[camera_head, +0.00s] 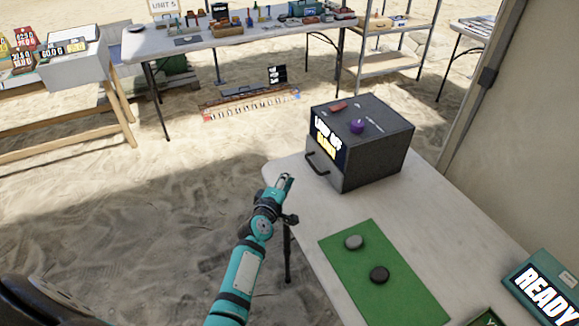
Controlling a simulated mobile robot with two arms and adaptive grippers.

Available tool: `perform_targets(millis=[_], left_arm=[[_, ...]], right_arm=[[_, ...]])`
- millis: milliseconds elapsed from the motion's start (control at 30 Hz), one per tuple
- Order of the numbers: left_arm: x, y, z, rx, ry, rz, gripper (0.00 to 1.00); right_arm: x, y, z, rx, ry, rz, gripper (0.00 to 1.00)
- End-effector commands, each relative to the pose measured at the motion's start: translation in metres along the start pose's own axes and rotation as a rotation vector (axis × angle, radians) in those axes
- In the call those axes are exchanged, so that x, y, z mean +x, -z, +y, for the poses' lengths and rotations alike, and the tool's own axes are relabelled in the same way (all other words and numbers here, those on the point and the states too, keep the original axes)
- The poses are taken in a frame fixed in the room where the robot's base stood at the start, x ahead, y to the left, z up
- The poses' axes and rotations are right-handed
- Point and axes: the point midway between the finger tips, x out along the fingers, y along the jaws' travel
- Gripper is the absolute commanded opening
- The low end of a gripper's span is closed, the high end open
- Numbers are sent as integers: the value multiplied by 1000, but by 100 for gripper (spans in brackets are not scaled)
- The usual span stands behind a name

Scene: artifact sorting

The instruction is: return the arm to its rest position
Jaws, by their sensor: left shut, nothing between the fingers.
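My left arm is teal and black and comes up from the bottom of the head view. Its gripper (284,181) is shut and empty, at the left edge of the near white table (305,222). It is left of and below the handle (317,164) of a dark grey box (378,152), with a gap between them. I cannot tell its exact height against the table top. My right gripper is not in view.
On the near table lies a green mat (372,247) with a grey stone (354,242) and a black stone (379,274). A teal READY sign (541,287) is at the right. A purple item (357,126) sits on the box. Open sand lies to the left.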

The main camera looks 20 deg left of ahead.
Motion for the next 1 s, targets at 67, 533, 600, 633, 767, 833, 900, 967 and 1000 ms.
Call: perform_targets(millis=[67, 533, 600, 633, 767, 833, 900, 967, 1000], left_arm=[[-15, 1, 2, 1, 2, 0, 0], [-44, -9, -1, 77, 17, -55, 0], [-60, -24, -4, 201, 47, -143, 0], [-72, -33, -7, 274, 68, -195, 0], [-142, -71, -29, 668, 193, -466, 0], [-182, -80, -42, 850, 264, -590, 0], [-215, -83, -50, 981, 323, -682, 0], [-239, -83, -56, 1072, 367, -746, 0], [-254, -81, -58, 1121, 395, -782, 0]], right_arm=[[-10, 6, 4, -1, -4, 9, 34], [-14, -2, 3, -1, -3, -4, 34], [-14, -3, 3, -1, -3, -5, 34], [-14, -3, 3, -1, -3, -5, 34], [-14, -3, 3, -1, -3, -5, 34], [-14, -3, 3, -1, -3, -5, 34], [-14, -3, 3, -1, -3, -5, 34], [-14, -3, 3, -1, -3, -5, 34], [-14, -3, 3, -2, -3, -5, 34]])
